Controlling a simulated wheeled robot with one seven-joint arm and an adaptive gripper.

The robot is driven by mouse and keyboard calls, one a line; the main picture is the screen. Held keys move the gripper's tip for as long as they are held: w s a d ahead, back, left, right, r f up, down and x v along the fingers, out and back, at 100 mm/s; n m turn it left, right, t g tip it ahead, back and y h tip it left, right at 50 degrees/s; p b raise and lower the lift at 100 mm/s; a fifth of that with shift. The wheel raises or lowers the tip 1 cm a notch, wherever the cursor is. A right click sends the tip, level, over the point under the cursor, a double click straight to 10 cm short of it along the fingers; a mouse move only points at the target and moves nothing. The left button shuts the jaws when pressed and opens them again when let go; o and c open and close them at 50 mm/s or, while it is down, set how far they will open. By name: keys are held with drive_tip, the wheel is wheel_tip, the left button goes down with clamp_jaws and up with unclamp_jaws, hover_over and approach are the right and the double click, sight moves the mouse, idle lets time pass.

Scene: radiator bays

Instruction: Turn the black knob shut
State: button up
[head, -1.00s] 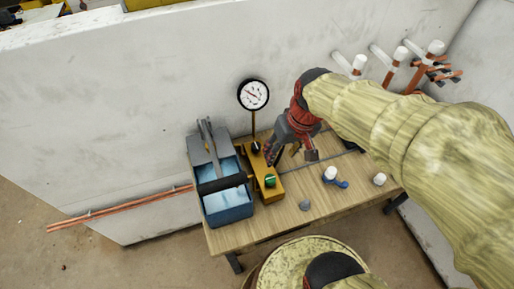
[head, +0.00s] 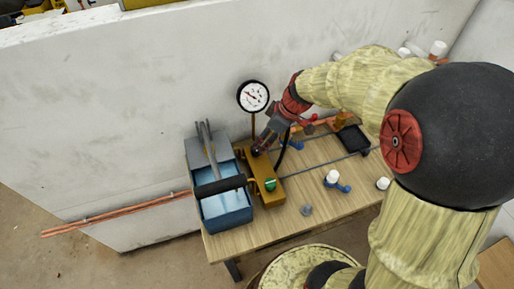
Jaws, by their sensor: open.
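The black knob (head: 256,151) sits on the far end of the yellow block (head: 264,170), at the foot of the gauge's stem. It is small and partly hidden by my gripper. My gripper (head: 264,148), red and dark grey, comes in from the upper right with its fingers open at the knob. I cannot tell whether the fingers touch it or stand around it. A green knob (head: 270,184) with a light mark sits on the near end of the same block. The round white gauge (head: 253,97) stands above the block, with a red needle.
A blue water-filled tank (head: 226,213) with a dark handle stands directly left of the block. A blue-handled valve (head: 335,181), a grey fitting (head: 307,210) and a white cap (head: 383,183) lie on the wooden table (head: 262,228). The white wall is close behind. The table's front is mostly clear.

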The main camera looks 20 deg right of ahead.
sight(256, 152)
drive_tip(key=b+x, duration=0.2)
drive_tip(key=x, duration=0.5)
drive_tip(key=shift+f, duration=0.15)
drive_tip(key=shift+c, duration=0.6)
drive_tip(key=c, duration=1)
